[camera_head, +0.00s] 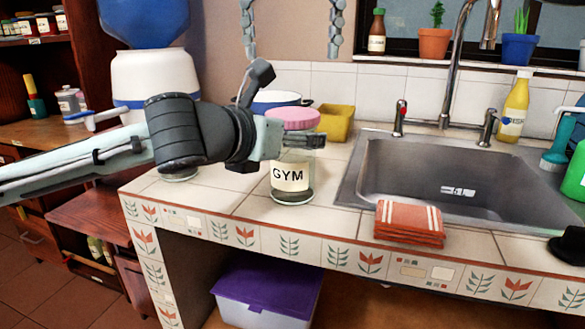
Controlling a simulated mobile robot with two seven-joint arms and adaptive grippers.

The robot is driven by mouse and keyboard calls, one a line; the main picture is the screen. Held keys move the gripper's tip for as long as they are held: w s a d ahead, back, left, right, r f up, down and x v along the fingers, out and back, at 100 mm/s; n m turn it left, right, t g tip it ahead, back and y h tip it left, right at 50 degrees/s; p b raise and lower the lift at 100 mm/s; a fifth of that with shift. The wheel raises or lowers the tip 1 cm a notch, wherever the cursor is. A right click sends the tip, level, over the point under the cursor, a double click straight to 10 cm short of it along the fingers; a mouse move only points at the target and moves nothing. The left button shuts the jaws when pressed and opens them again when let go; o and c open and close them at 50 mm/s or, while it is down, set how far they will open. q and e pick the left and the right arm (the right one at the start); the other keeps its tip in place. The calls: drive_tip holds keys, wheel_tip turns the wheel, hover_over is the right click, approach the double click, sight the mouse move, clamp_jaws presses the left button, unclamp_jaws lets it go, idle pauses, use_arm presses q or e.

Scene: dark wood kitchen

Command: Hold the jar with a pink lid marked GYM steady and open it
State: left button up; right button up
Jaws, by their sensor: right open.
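The jar with a pink lid (293,118) and a GYM label (290,176) stands upright on the tiled counter, left of the sink. It is clear glass with something dark at the bottom. My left gripper (292,108) reaches in from the left at the height of the jar's neck. One finger crosses in front of the jar just below the lid; another dark finger part rises behind and left of the lid. Whether it is clamped on the jar is unclear. My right gripper (293,48) hangs from the top edge, open and empty, its two fingers apart above the lid.
A yellow container (337,123) and a blue-rimmed pot (270,99) stand behind the jar. The sink (450,165) with its faucet is to the right. A folded orange towel (409,222) lies at the counter's front edge. Tiled counter between jar and towel is clear.

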sight(292, 113)
use_arm(q)
clamp_jaws()
use_arm(e)
drive_tip(key=m, duration=0.7)
drive_tip(key=shift+m, duration=0.3)
drive_tip(key=m, duration=0.5)
drive_tip(key=shift+m, duration=0.3)
drive_tip(key=shift+f, duration=4)
